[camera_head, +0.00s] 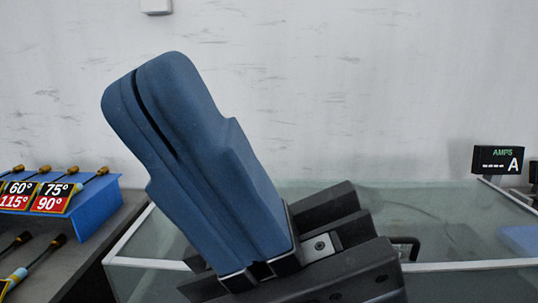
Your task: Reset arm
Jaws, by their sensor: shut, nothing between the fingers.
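My gripper (138,88) fills the middle of the head view. Its two thick blue fingers point up and to the left, tilted, with only a thin dark seam between them. They are shut, and nothing shows between them. The black mount of the gripper is at the bottom centre, in front of a glass-topped surface. The rest of my arm is out of view or hidden.
At the left, a blue rack (98,209) has labels reading 60°, 115°, 75° and 90°, with several tools around it. A glass-topped surface (440,215) lies behind my gripper. An AMPS display (497,159) stands at the right. A scuffed white wall is behind.

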